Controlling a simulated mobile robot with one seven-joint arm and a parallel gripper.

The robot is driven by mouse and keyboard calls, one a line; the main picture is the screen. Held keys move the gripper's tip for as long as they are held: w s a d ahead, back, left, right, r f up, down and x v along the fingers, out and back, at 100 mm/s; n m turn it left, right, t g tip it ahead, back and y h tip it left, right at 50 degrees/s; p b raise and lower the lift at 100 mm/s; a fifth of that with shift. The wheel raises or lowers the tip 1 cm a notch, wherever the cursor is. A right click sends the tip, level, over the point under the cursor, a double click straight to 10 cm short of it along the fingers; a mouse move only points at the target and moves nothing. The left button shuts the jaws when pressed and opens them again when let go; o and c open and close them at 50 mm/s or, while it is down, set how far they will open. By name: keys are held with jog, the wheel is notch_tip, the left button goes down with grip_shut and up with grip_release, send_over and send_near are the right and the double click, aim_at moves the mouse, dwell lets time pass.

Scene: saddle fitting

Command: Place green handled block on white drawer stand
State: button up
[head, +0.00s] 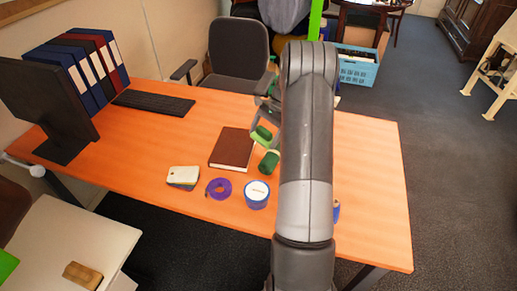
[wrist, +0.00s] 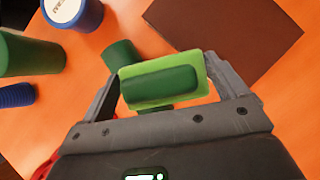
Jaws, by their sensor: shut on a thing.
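The green handled block (wrist: 190,60) is light green with a dark green rounded handle. My gripper (wrist: 166,78) is shut on it, with one finger at each end. In the head view the block (head: 262,142) shows over the desk beside the brown book, next to my gripper (head: 262,117), which is partly hidden by my arm. I cannot tell whether the block touches the desk. A white-topped stand (head: 75,222) is at the lower left, apart from the desk and far from my gripper; its drawers are not clearly visible.
A dark green cylinder (head: 269,162) is close to the held block. The brown book (head: 231,148), blue roll (head: 257,194), purple tape (head: 218,188) and a pale stack (head: 183,176) lie on the desk (head: 150,180). A wooden block (head: 82,274) occupies the stand's front; bare top lies behind it.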

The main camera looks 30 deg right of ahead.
jog(key=s+d+r+m+t, duration=0.1)
jog(key=s+d+m+t, duration=0.1)
jog(key=d+m, duration=0.3)
jog(key=s+d+r+m+t, duration=0.1)
jog(key=s+d+m+t, duration=0.1)
jog(key=d, duration=0.6)
notch_tip(320, 180, down, 10)
jog(key=shift+r, duration=0.1)
jog(key=shift+f, duration=0.25)
jog(key=o, duration=0.7)
